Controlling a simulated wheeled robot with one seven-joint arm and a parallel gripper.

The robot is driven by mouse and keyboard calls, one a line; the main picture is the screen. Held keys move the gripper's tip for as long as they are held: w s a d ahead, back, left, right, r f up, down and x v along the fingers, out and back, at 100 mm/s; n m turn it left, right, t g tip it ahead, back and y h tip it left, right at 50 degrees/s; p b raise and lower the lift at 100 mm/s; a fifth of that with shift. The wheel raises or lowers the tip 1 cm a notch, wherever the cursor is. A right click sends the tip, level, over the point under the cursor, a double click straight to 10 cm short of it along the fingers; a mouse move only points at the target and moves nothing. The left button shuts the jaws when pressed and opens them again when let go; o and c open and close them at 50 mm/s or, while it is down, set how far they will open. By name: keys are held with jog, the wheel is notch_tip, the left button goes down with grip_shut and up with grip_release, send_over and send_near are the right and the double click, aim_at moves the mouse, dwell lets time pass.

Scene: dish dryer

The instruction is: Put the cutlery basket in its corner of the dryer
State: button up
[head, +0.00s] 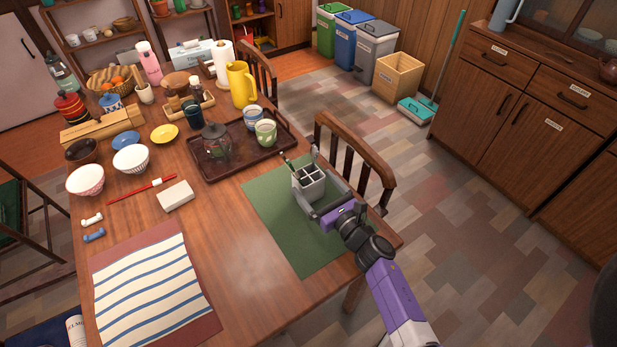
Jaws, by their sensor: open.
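The cutlery basket (309,185) is a small pale grey box with square compartments. It is upright at the right part of the green mat (276,217) on the table. A thin handle sticks up at its left, and a grey piece rises behind it. My purple gripper (336,214) is open, close at the front right of the basket. Its fingertips are hard to make out, and contact is unclear.
A brown tray (199,171) with a glass teapot and two cups lies behind the mat. A striped cloth (155,285) lies at front left. A chair back (355,150) stands close to the table's right edge. The mat's front half is bare.

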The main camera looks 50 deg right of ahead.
jog(key=v, duration=0.8)
jog(key=shift+b, duration=0.35)
